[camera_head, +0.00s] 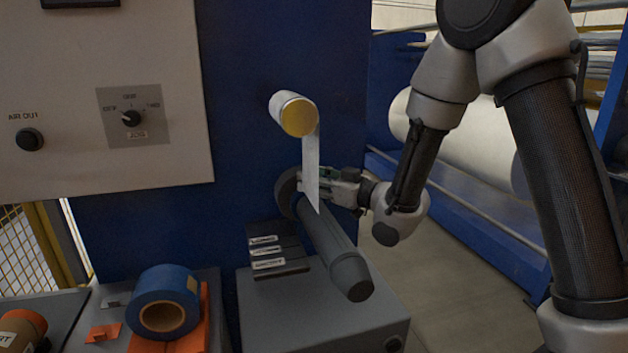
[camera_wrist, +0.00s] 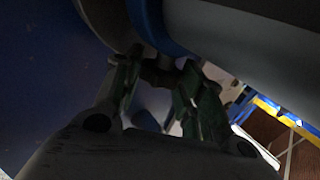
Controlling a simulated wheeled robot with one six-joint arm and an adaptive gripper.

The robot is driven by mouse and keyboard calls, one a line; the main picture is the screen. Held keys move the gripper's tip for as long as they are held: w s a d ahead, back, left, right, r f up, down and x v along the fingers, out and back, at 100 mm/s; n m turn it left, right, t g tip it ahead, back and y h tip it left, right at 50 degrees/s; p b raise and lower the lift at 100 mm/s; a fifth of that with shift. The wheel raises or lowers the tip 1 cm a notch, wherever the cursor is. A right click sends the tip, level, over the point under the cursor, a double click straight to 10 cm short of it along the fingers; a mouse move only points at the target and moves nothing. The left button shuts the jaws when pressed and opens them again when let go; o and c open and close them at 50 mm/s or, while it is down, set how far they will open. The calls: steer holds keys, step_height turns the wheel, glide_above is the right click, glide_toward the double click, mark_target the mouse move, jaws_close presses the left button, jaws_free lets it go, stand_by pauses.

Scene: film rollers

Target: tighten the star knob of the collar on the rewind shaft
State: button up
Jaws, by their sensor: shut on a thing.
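The dark grey rewind shaft (camera_head: 330,245) sticks out from the blue machine wall towards the lower right. The collar (camera_head: 287,190) shows as a dark disc at its wall end, partly hidden by the film strip and my gripper. My gripper (camera_head: 312,186) reaches in from the right beside the collar. In the wrist view my two fingers (camera_wrist: 158,88) are closed on the small dark star knob (camera_wrist: 157,73), whose shape is dim and mostly hidden. Any gap between knob and collar is too dark to judge.
A white film strip (camera_head: 311,165) hangs from a yellow-ended roller (camera_head: 298,115) down to the shaft, close to my gripper. Labelled dark blocks (camera_head: 275,248) stand below left on a grey cabinet (camera_head: 310,315). A blue tape roll (camera_head: 163,300) lies left. A control panel (camera_head: 90,100) is upper left.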

steer(key=shift+s+a+m+t+h, duration=0.15)
steer(key=shift+m+t+h, duration=0.9)
steer(key=shift+h, duration=0.1)
steer(key=shift+s+a+m+t+h, duration=0.1)
steer(key=shift+m+t+h, duration=0.85)
steer(key=shift+t+h, duration=0.15)
steer(key=o, duration=1)
step_height(320, 180, up, 10)
